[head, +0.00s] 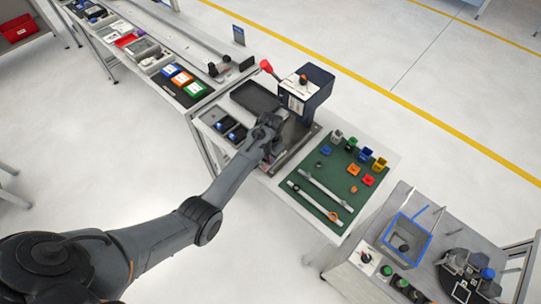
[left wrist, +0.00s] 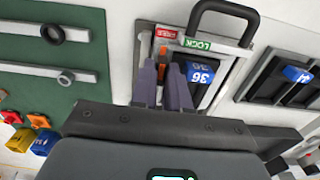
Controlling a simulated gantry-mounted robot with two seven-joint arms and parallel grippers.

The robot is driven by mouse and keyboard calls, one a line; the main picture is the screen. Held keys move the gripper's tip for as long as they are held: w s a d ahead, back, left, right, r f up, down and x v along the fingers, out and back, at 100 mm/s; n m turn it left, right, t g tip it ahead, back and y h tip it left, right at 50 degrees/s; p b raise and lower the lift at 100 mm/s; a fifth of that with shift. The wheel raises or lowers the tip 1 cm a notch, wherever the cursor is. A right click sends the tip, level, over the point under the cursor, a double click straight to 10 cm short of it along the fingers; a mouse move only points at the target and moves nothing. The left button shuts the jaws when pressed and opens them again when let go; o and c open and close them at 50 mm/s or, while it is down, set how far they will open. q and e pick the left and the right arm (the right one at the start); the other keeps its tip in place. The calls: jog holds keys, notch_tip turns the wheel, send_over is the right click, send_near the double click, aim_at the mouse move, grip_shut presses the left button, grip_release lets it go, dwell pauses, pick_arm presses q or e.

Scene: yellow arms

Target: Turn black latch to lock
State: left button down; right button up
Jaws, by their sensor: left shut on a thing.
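My left gripper (head: 268,128) reaches over the fixture at the front of the white workbench in the head view. In the left wrist view the gripper's (left wrist: 162,72) two purple-grey fingers are closed around a narrow part, which I take to be the black latch. The fingers hide most of it, so its exact angle cannot be told. A red label (left wrist: 166,32) sits just beyond the fingers, and a green LOCK label (left wrist: 197,43) is to its right. My right gripper is not in view.
A black U-shaped handle (left wrist: 222,8) rises beside the LOCK label. A dark blue machine (head: 305,90) with a red knob stands behind the gripper. A green mat (head: 325,200) with rails and coloured bins lies to the right. Black trays (head: 222,124) lie to the left.

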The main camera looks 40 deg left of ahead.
pick_arm(q)
jog(key=shift+r+m+p, duration=0.2)
jog(key=shift+m+p, duration=0.7)
jog(key=shift+p, duration=0.15)
jog(key=shift+m+p, duration=0.75)
jog(key=shift+m, duration=0.15)
jog(key=shift+m+p, duration=0.5)
jog(key=shift+m, duration=0.4)
jog(key=m+p, duration=0.1)
jog(key=m, duration=0.1)
jog(key=shift+f+m, duration=0.1)
jog(key=shift+m, duration=0.2)
jog(key=shift+m+p, duration=0.3)
jog(key=shift+m, duration=0.7)
jog(key=m, duration=0.2)
jog(key=shift+f+m, duration=0.1)
jog(key=shift+m, duration=0.2)
jog(key=m, duration=0.5)
jog(key=shift+b, duration=0.3)
